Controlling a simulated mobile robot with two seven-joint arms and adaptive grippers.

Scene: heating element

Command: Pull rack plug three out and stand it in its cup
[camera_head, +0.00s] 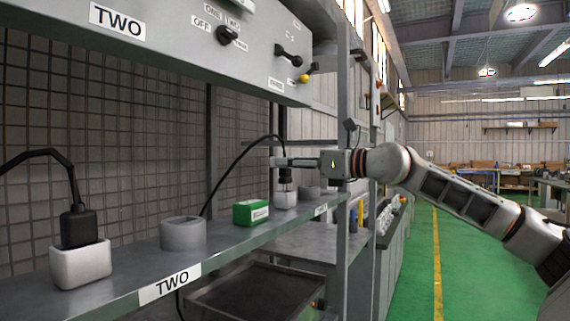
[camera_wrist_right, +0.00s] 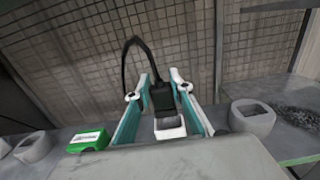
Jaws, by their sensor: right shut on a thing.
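The black plug (camera_head: 285,175) with its black cable is upright over a white socket block (camera_head: 285,199) on the shelf. Its lower end looks narrow just above the block; I cannot tell whether its pins are still inside. My right gripper (camera_head: 284,162) is shut on the plug, reaching in from the right. In the right wrist view the plug (camera_wrist_right: 163,97) sits between the two fingers, above the white block (camera_wrist_right: 170,128). A grey round cup (camera_head: 308,191) stands just right of the block, near a partly hidden label; it also shows in the wrist view (camera_wrist_right: 252,117). My left gripper is out of view.
A green box (camera_head: 250,212) stands left of the white block. Further left are another grey cup (camera_head: 183,234) and a second black plug (camera_head: 78,226) in a white block (camera_head: 81,264). A shelf post (camera_head: 343,235) stands close to my right gripper. A panel (camera_head: 180,45) hangs above.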

